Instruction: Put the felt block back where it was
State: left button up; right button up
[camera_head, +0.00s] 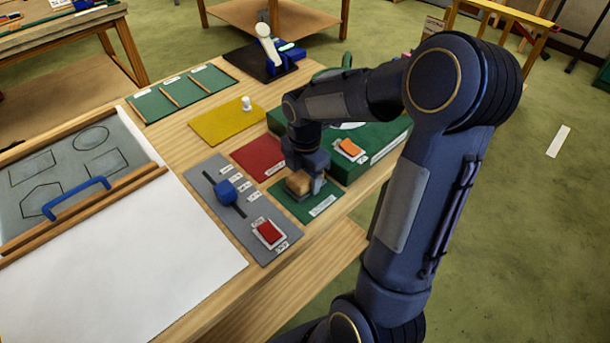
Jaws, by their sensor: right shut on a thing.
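The felt block (298,183) is a small tan-brown block at or just above the small dark green mat (321,208) near the table's right front edge. My right gripper (304,177) reaches down from above and is shut on the block, covering part of it. I cannot tell whether the block's underside touches the mat. The mat carries a white label at its front. My left gripper is not in view.
A grey panel (208,177) with a blue slider knob and red switch lies left of the mat. A red mat (257,158) and a green box (382,152) with an orange switch stand close behind. A yellow mat (222,122) holds a white peg. White paper (120,270) lies at left.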

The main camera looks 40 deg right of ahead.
jog(key=o, duration=1)
jog(key=shift+c, duration=0.2)
notch_tip(320, 180, up, 12)
jog(key=s+a+f+m+t+y, duration=0.1)
jog(key=s+a+m+t+y, duration=0.1)
jog(key=s+a+m, duration=0.4)
jog(key=s+a+f+m+t+y, duration=0.1)
jog(key=s+a+m+t, duration=0.2)
jog(key=s+a+m, duration=0.4)
jog(key=s+m, duration=0.3)
jog(key=m, duration=0.4)
jog(key=shift+s+f+m+t+y+p, duration=0.2)
jog(key=shift+f+m+t+y+p, duration=0.1)
jog(key=shift+f+m+y+p, duration=0.1)
jog(key=shift+r, duration=0.1)
